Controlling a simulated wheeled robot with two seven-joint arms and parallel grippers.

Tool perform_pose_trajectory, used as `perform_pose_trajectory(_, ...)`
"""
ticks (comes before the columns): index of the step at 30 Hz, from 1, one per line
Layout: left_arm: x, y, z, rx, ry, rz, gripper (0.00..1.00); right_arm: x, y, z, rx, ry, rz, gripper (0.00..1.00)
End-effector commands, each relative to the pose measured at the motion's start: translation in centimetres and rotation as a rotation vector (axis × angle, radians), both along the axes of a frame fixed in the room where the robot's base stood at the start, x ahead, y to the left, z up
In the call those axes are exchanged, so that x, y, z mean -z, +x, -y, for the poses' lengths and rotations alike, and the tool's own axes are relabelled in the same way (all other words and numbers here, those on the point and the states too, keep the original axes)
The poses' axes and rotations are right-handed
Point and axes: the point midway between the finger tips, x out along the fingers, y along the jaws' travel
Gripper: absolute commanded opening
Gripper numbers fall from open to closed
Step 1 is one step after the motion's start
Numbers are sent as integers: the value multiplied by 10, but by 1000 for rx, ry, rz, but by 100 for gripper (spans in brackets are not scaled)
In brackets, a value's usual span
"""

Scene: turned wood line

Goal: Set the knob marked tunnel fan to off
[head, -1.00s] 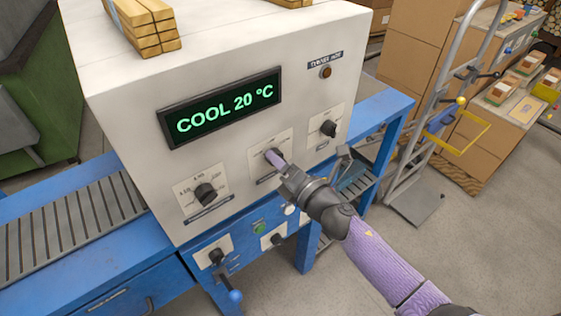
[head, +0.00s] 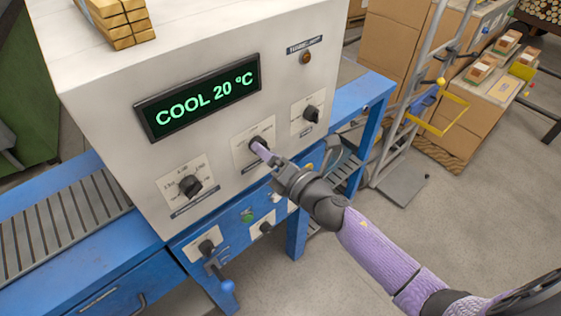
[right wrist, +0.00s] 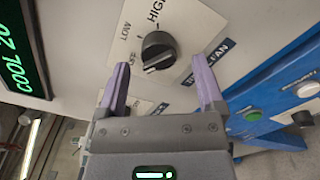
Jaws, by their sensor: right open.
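The tunnel fan knob (right wrist: 158,50) is a round black knob on a white plate, with LOW, HIGH and a partly hidden name label around it. Its pale pointer line is turned toward the lower left of the wrist picture; I cannot read a mark there. In the head view it is the middle knob (head: 257,142) of the upper panel, partly covered by my fingers. My right gripper (right wrist: 161,88) is open and faces it, with one purple finger toward each side and no visible grip. It also shows in the head view (head: 264,151). My left gripper is not in view.
Another knob (head: 190,186) sits left of it and one (head: 311,113) to the right. A green-lit display (head: 205,97) reads COOL 20 °C. Below, the blue frame carries a green button (head: 247,216) and small knobs. A hand truck (head: 410,120) and boxes stand at right.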

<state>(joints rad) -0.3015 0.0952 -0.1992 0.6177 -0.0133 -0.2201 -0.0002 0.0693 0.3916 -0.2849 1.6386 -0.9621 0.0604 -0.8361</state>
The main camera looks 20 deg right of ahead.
Motion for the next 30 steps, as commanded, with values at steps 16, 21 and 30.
perform_pose_trajectory(16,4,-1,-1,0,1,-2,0,0,-76,27,-2,-2,0,87)
perform_pose_trajectory(21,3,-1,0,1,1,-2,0,0,-76,27,-1,-2,0,87)
perform_pose_trajectory(30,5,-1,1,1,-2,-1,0,80,-84,50,151,257,-276,87)
